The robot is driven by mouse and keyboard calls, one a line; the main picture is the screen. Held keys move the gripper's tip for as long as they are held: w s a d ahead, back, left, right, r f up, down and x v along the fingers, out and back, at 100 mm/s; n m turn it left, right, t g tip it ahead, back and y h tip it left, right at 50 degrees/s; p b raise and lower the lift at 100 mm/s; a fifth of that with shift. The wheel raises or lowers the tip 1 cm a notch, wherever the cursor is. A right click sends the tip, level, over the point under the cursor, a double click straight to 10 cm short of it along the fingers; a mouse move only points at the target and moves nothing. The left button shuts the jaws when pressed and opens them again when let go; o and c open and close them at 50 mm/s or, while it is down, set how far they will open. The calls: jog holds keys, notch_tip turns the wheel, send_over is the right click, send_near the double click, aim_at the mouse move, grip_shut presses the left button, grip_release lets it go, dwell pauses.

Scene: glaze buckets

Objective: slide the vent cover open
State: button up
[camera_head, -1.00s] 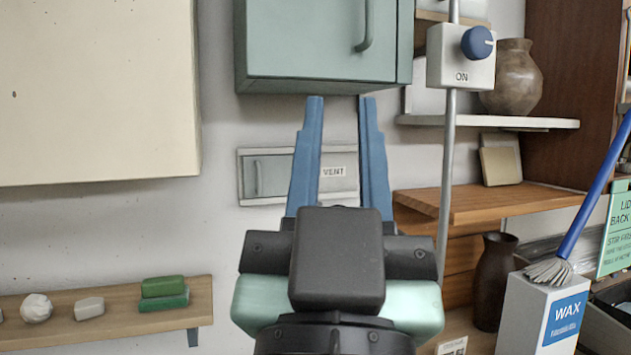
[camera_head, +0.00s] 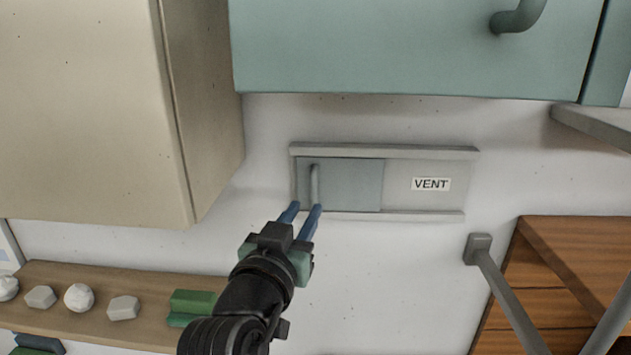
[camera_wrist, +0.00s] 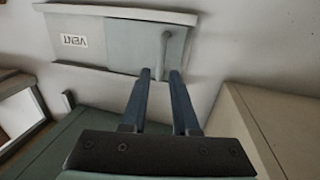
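The vent cover (camera_head: 352,186) is a grey-blue sliding panel at the left of its pale frame (camera_head: 385,152), with an upright bar handle (camera_head: 314,184) near its left edge. The bare right part of the frame carries a VENT label (camera_head: 431,184). My gripper (camera_head: 303,208) is open, its two blue fingers apart, with tips just below the handle. In the wrist view the picture is turned over. There the fingertips (camera_wrist: 160,74) reach the handle's near end (camera_wrist: 164,52), which lies between them in the picture; I cannot tell whether they touch it.
A teal cabinet (camera_head: 400,50) hangs above the vent, and a beige cabinet (camera_head: 90,110) stands out at the left. A wooden shelf (camera_head: 95,318) with stones and green blocks is below left. A grey post (camera_head: 505,300) and wooden shelving (camera_head: 570,260) are at the right.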

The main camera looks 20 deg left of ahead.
aim_at(313, 194)
jog(key=shift+w+r+p, duration=0.1)
jog(key=shift+w+p, duration=1.1)
jog(key=shift+w, duration=2.25)
grip_shut()
